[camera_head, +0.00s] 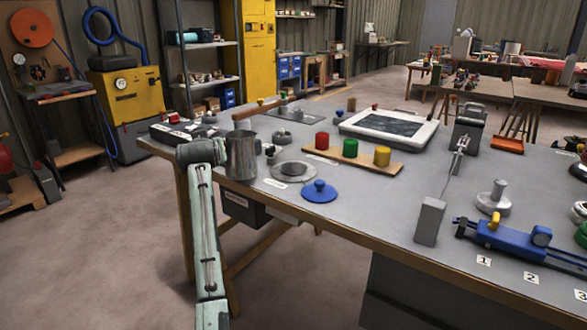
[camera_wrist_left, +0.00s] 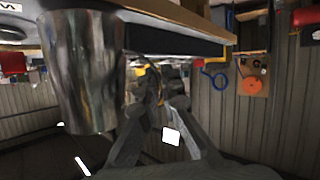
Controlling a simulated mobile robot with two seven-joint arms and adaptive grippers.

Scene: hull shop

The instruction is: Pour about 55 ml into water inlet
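A metal jug (camera_head: 242,157) stands upright at the table's left edge, in front of my left gripper (camera_head: 215,151). In the left wrist view the jug (camera_wrist_left: 85,75) fills the left side, and the fingers of my left gripper (camera_wrist_left: 163,95) close at its handle side. The jug's contents are hidden. A round grey plate with a darker centre, which looks like the water inlet (camera_head: 293,169), lies on the table right of the jug; its label is too small to read. A blue knobbed lid (camera_head: 319,191) lies beside it. My right gripper is out of view.
A wooden board (camera_head: 352,158) with red, green and yellow cylinders lies behind the lid. A framed panel (camera_head: 388,130) is farther back. A grey block (camera_head: 430,221) and a blue tool (camera_head: 507,238) stand right. Bare table (camera_head: 375,205) lies between the lid and block.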

